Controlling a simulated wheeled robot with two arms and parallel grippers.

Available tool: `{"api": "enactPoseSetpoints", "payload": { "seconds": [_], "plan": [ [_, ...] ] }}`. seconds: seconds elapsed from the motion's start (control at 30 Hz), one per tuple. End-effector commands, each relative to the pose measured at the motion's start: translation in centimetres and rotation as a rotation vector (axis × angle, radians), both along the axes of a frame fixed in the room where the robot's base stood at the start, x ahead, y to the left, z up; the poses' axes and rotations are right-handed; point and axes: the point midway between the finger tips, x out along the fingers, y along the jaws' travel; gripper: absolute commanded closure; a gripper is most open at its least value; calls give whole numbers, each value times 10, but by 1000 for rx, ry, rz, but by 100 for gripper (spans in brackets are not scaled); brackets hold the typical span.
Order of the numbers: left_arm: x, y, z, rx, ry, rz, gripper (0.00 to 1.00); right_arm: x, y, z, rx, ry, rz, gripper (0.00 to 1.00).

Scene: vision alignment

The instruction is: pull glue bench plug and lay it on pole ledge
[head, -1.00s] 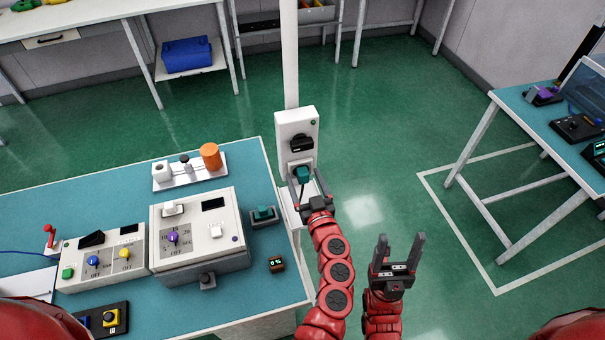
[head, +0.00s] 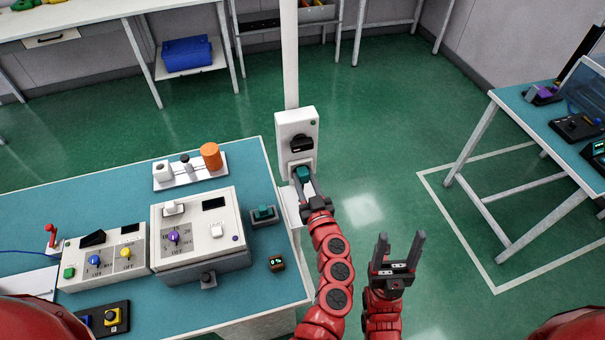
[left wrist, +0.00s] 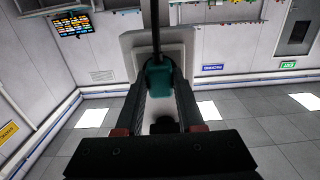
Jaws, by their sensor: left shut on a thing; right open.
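The teal plug (head: 303,174) is at the lower socket of the white box (head: 297,128) on the pole (head: 291,60). My left gripper (head: 304,183) is shut on the plug; in the left wrist view the plug (left wrist: 158,76) sits between the fingers, with a dark cable rising from it. The plug is right against the box; I cannot tell whether it is still seated. The ledge (head: 291,207) below the box is partly hidden by my left gripper. My right gripper (head: 400,250) is open and empty, over the floor right of the left arm.
The teal-topped bench (head: 120,190) stands left of the pole, with a grey-white control box (head: 200,230), a second panel (head: 100,260) and a tray of small parts (head: 190,172). A table (head: 550,130) stands at the right. Floor between is clear.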

Motion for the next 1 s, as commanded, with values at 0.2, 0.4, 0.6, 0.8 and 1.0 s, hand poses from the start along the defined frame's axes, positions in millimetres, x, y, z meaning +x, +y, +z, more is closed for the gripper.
{"api": "enactPoseSetpoints", "payload": {
  "seconds": [0.2, 0.4, 0.6, 0.8, 1.0],
  "plan": [
    [0, 0, 0, 0, 0, 1, 100, 0, 0, 0, 0, 0, 0, 38],
    [0, 0, 0, 0, 0, 1, 100, 0, 0, 0, 0, 0, 0, 38],
    [0, 0, 0, 0, 0, 1, 100, 0, 0, 0, 0, 0, 0, 38],
    [0, 0, 0, 0, 0, 1, 100, 0, 0, 0, 0, 0, 0, 38],
    [0, 0, 0, 0, 0, 1, 100, 0, 0, 0, 0, 0, 0, 38]
  ]
}}
